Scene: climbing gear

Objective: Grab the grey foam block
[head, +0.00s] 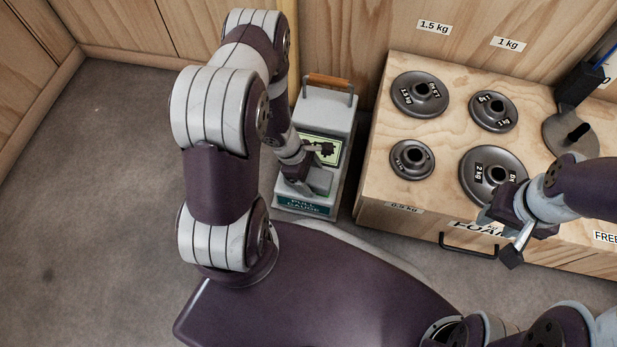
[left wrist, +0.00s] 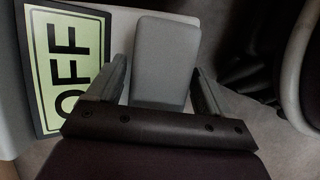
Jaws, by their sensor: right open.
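A plain grey block (head: 319,181) sits low at the front of the pull gauge (head: 339,116), below its display. It also shows in the left wrist view (left wrist: 166,52), between the two fingers. My left gripper (left wrist: 160,72) is open, one finger on each side of the block, with a narrow gap visible at the left finger. In the head view my left gripper (head: 307,168) partly covers the display and the block. My right gripper (head: 511,247) is open and empty above the front edge of the wooden drawer unit.
The wooden drawer unit (head: 376,185) stands right of the gauge, with several dark weight plates on top, one a 2 kg plate (head: 492,176). Its drawer has a black handle (head: 468,243) and a partly hidden label. The gauge has an orange carrying handle (head: 329,82). The left floor is clear.

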